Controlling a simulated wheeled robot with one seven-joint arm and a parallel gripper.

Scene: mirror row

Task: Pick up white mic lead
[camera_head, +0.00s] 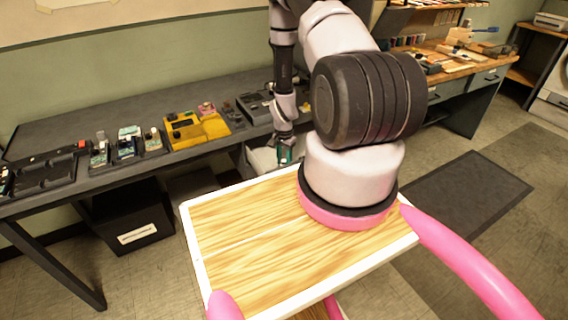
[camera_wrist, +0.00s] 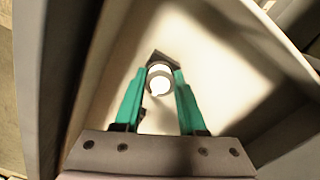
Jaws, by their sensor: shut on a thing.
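In the wrist view, the white mic lead (camera_wrist: 159,70) shows as a small white ring-like piece between the two green fingertips of my gripper (camera_wrist: 161,79). The fingers are shut on it. A dark piece shows just beyond the fingertips; I cannot tell what it is. Behind the gripper is the pale inside of an open bin (camera_wrist: 215,60). In the head view my gripper (camera_head: 286,151) points down beside the front edge of the dark table, and the lead cannot be made out there.
The dark table (camera_head: 60,115) carries a yellow device (camera_head: 196,130) and several small electronic units. A black labelled box (camera_head: 134,215) stands under it. A wooden workbench (camera_head: 455,62) is at the back right. A dark mat (camera_head: 465,200) lies on open floor at right.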

